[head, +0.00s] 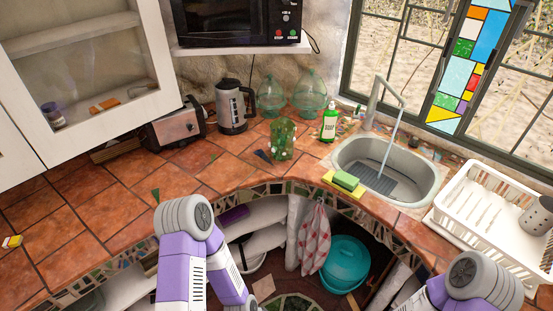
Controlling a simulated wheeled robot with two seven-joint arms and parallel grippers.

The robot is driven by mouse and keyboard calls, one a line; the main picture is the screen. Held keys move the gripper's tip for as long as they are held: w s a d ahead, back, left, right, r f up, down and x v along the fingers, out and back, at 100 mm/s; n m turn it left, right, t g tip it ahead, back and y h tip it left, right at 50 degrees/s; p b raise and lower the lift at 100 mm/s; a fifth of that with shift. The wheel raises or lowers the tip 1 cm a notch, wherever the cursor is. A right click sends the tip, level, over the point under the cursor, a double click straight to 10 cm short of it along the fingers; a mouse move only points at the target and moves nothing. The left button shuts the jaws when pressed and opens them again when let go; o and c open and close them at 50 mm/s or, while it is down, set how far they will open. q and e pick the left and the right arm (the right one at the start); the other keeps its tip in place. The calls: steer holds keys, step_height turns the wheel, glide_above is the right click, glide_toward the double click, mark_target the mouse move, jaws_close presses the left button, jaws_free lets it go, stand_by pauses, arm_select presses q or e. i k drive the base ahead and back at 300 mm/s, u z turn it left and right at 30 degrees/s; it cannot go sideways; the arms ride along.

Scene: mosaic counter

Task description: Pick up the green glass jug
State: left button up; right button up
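The green glass jug (283,139) stands upright on the terracotta-tiled counter (205,160), near the corner and left of the sink. It is see-through green with light spots on it. Nothing covers it in the head view. My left arm shows at the bottom, left of centre, and my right arm at the bottom right.
Green glass cloches (310,92) and a kettle (233,108) stand behind the jug. A soap bottle (329,123) is to its right, before the sink (414,188). A sponge (346,180) lies at the front edge. A toaster (175,128) is left. The counter before the jug is mostly clear.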

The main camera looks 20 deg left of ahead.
mark_target(282, 130)
steer(key=z, duration=0.05)
steer(key=k, duration=0.7)
steer(key=u, duration=0.8)
steer(key=i, duration=1.45)
steer(key=z, duration=0.9)
